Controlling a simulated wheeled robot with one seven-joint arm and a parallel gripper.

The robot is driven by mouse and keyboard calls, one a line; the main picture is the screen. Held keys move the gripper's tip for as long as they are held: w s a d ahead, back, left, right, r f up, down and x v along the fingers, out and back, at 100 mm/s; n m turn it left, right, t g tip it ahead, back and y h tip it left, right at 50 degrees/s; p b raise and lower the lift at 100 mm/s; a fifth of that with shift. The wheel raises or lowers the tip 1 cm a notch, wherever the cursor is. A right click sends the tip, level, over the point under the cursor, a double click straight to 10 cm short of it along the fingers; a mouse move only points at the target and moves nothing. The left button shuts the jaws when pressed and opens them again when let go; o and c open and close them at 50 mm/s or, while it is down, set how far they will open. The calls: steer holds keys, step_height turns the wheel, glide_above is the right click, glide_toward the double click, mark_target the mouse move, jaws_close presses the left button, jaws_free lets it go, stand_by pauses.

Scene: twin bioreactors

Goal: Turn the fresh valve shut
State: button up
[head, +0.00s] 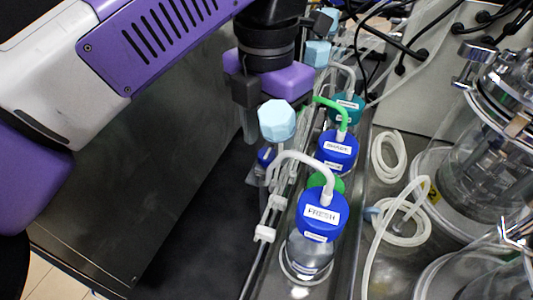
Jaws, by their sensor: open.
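The bottle labelled FRESH (318,215) has a blue cap and stands upright in a metal tray at the front. A white tube (300,156) arches left from its cap towards a rail of fittings. The nearest pale blue faceted knob (277,120) stands above that tube's end and seems to be the fresh valve's handle; its shut or open setting cannot be told. My gripper (256,128) points down, open, just behind and left of this knob in the picture. One finger shows at the left; the other is largely hidden. Contact with the knob cannot be made out.
Two more pale blue knobs (318,53) (330,19) stand farther along the rail. Other capped bottles (338,150) (347,106) stand behind FRESH. Coiled tubing (388,157) and glass vessels (482,160) fill the right.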

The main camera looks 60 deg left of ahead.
step_height(320, 180, down, 2)
steer(key=shift+f+b, duration=0.1)
steer(key=shift+b, duration=0.25)
jaws_close()
